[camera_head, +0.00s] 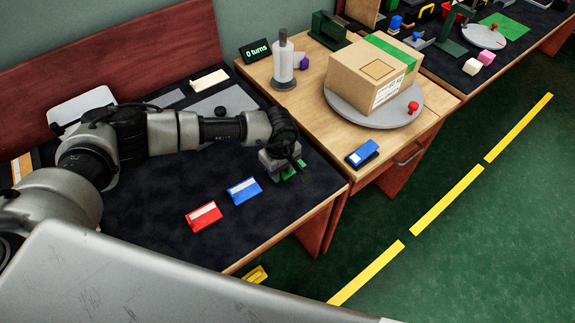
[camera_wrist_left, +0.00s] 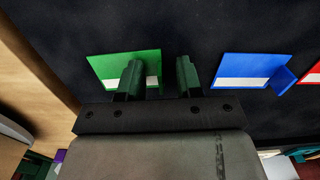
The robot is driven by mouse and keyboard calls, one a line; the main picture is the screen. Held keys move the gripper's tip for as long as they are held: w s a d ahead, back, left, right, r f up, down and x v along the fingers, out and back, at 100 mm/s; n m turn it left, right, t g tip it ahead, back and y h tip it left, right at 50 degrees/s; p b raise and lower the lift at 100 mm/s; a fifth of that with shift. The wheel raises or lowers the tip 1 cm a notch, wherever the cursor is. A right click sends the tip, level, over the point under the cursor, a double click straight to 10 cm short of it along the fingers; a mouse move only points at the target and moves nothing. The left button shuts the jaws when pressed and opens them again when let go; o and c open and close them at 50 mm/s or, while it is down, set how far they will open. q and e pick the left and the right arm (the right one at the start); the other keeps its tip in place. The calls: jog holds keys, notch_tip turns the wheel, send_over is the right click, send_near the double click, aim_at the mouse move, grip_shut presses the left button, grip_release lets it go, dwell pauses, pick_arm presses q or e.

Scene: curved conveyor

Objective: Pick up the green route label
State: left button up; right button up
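The green route label (camera_wrist_left: 108,66), with a white strip along one edge, lies on the dark mat. In the head view the green label (camera_head: 291,174) is mostly hidden under my left gripper (camera_head: 285,168). My left gripper (camera_wrist_left: 159,76) is open in the wrist view. One finger covers part of the label; the other is beyond its right edge, over bare mat. I cannot tell whether the fingers touch it. A blue label (camera_head: 244,191) and a red label (camera_head: 204,216) lie nearby. My right gripper is not in view.
A wooden table (camera_head: 317,110) adjoins the mat, with a cardboard box (camera_head: 352,82) on a round grey turntable (camera_head: 347,112). A blue object (camera_head: 362,153) lies near its front edge. A roll on a stand (camera_head: 284,65) is behind. Bare mat (camera_head: 150,190) lies to the left.

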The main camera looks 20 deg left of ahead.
pick_arm(q)
jog(key=shift+c, duration=1.3)
grip_shut()
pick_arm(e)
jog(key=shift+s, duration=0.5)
pick_arm(q)
jog(key=shift+r, duration=0.1)
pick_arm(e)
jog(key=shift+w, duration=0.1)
